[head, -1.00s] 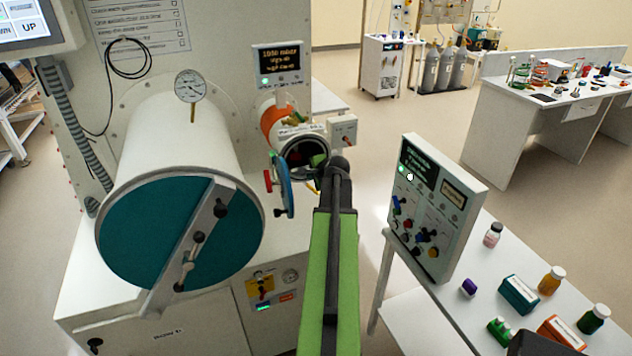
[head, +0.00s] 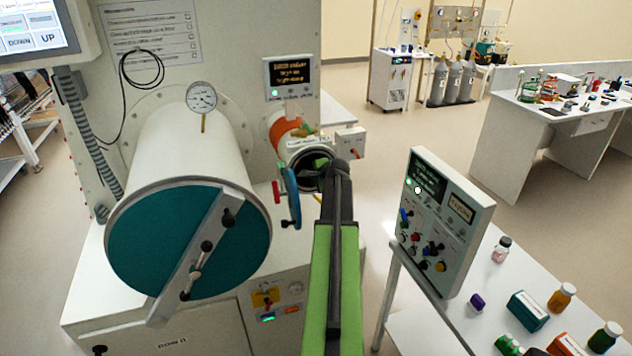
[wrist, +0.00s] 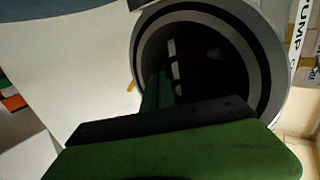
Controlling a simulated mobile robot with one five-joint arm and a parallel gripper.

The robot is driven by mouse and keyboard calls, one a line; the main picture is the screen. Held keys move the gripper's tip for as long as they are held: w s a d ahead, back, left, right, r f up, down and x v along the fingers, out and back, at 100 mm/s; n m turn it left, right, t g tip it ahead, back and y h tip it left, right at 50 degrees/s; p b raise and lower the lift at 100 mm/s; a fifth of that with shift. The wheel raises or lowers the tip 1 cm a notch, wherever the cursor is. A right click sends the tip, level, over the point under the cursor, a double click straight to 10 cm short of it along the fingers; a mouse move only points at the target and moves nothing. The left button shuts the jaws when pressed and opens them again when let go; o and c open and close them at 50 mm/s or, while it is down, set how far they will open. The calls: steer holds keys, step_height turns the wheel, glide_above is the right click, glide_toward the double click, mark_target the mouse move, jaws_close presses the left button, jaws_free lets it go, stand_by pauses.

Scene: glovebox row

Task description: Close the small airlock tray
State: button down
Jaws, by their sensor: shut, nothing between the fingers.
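The small airlock (head: 290,132) is a short cylinder with an orange band on the white wall. Its round mouth (head: 306,172) is open, with the blue door (head: 290,196) swung out to the left. In the wrist view the dark mouth (wrist: 266,62) has a grey rim. My gripper (wrist: 158,92) is shut and empty, its dark green fingers reaching into the mouth. In the head view my arm hides most of it. Pale marks on a dark shape show inside the mouth; I cannot tell whether this is the tray, or whether the fingers touch it.
The large airlock (head: 185,160) with its teal door (head: 165,250) stands close on the left. A control panel (head: 445,222) stands to the right on a white table (head: 470,318) with bottles and boxes. Open floor lies beyond.

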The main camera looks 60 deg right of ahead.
steer(key=s+a+f+p+v, duration=0.1)
steer(key=p+v, duration=0.4)
steer(key=v, duration=0.7)
steer(key=shift+s+a+f+p, duration=0.15)
steer(key=shift+s+f+p, duration=0.3)
steer(key=shift+s, duration=0.1)
